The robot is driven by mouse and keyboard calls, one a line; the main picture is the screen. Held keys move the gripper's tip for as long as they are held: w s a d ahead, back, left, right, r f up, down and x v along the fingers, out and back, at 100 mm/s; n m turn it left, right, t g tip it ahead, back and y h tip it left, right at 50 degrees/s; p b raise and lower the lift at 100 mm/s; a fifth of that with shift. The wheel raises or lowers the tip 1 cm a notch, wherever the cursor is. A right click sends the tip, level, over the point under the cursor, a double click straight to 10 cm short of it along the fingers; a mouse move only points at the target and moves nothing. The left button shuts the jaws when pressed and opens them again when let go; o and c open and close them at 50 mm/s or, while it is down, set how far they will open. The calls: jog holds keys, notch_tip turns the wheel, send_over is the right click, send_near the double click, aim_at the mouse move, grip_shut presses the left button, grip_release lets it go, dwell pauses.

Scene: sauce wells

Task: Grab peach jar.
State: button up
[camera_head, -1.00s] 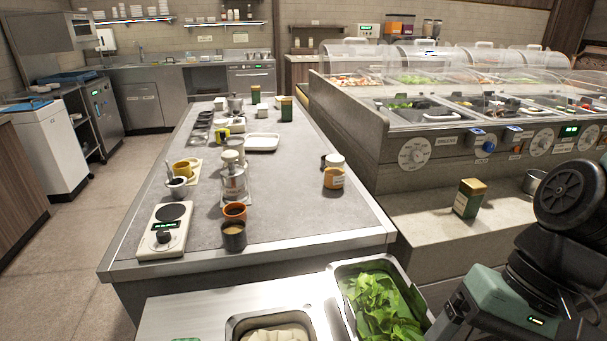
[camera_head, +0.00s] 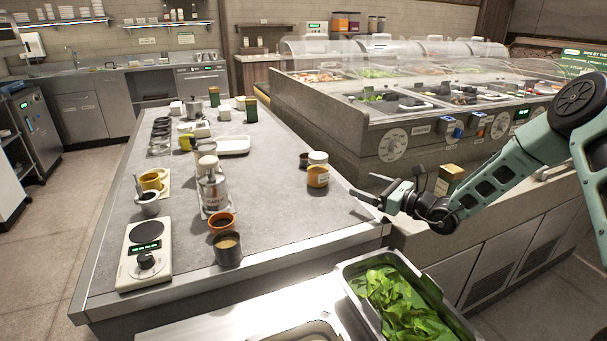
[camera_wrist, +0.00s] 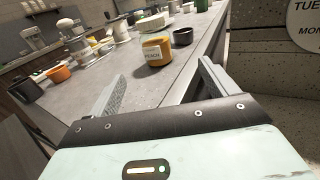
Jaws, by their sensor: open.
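My gripper (camera_head: 366,204) is open and empty, at the counter's right edge, to the right of the jar and nearer the front. In the wrist view my gripper (camera_wrist: 160,92) has its fingers spread wide, apart from the jar.
A dark cup (camera_head: 304,160) stands close behind the jar. The counter (camera_head: 280,215) in front of the jar is clear.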

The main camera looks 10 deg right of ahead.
aim_at(327, 171)
jog(key=p+x, duration=0.1)
jog(key=x, duration=1)
jog(key=shift+a+p, duration=0.15)
jog(key=shift+p, duration=0.15)
jog(key=x, duration=0.1)
jog(key=p+x, duration=0.1)
jog(key=x, duration=0.2)
jog(key=shift+s+a+r, duration=0.2)
jog(key=shift+a+r, duration=0.05)
jog(key=shift+a, duration=0.05)
jog(key=shift+w+a, duration=0.35)
jog(key=shift+w, duration=0.2)
jog(key=c, duration=1.3)
